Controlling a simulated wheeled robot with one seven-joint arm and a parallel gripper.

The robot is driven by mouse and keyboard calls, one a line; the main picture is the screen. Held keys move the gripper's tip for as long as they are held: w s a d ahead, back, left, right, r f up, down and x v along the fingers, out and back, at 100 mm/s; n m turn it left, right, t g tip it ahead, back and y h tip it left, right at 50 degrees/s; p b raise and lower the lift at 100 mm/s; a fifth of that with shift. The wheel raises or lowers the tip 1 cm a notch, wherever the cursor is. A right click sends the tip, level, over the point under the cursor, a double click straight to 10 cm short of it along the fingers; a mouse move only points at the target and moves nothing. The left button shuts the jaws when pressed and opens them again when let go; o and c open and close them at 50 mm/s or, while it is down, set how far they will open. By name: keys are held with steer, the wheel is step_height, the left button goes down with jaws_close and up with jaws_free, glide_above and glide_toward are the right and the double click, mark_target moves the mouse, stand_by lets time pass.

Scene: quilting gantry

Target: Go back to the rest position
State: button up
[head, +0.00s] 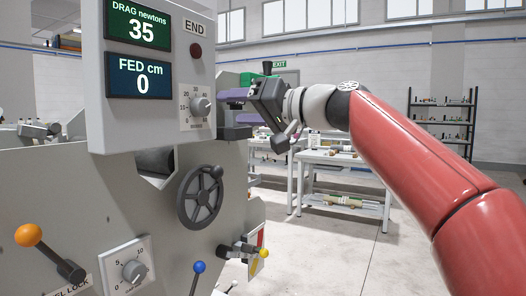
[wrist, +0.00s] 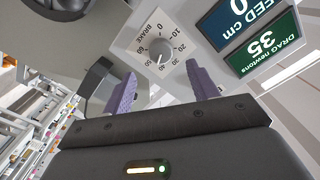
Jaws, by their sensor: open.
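My gripper (head: 228,102) is at the right edge of the machine's control panel (head: 150,130), in front of the brake knob (head: 200,106). In the wrist view, its two purple fingers (wrist: 160,78) are spread wide with nothing between them. The brake knob (wrist: 160,52) shows beyond the fingertips, between them in the picture, on a white dial plate. The fingers look apart from the knob, though the exact gap is hard to tell. My red arm reaches in from the right.
The panel has a drag display (head: 140,23) reading 35, a fed display (head: 142,77) reading 0 and a dark red END button (head: 196,51). Below are a handwheel (head: 201,197), an orange-knobbed lever (head: 29,235) and a blue-knobbed lever (head: 199,267). Open floor (head: 320,262) lies to the right.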

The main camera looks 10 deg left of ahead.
steer(key=s+d+f+m+h, duration=0.1)
steer(key=s+f+h, duration=0.25)
steer(key=f, duration=0.55)
steer(key=s+d+f+m+h, duration=0.15)
steer(key=f+h, duration=0.35)
steer(key=f, duration=0.5)
steer(key=s+d+f+m+h, duration=0.2)
steer(key=s+d+f+h, duration=0.2)
steer(key=s+d+f, duration=0.6)
steer(key=s+d+f+m+g+h, duration=0.1)
steer(key=s+d+f+h, duration=0.3)
steer(key=s+d+f, duration=0.6)
steer(key=d+f+m, duration=0.1)
steer(key=d+f, duration=0.3)
steer(key=shift+d+f+p, duration=0.2)
steer(key=shift+f+p, duration=0.2)
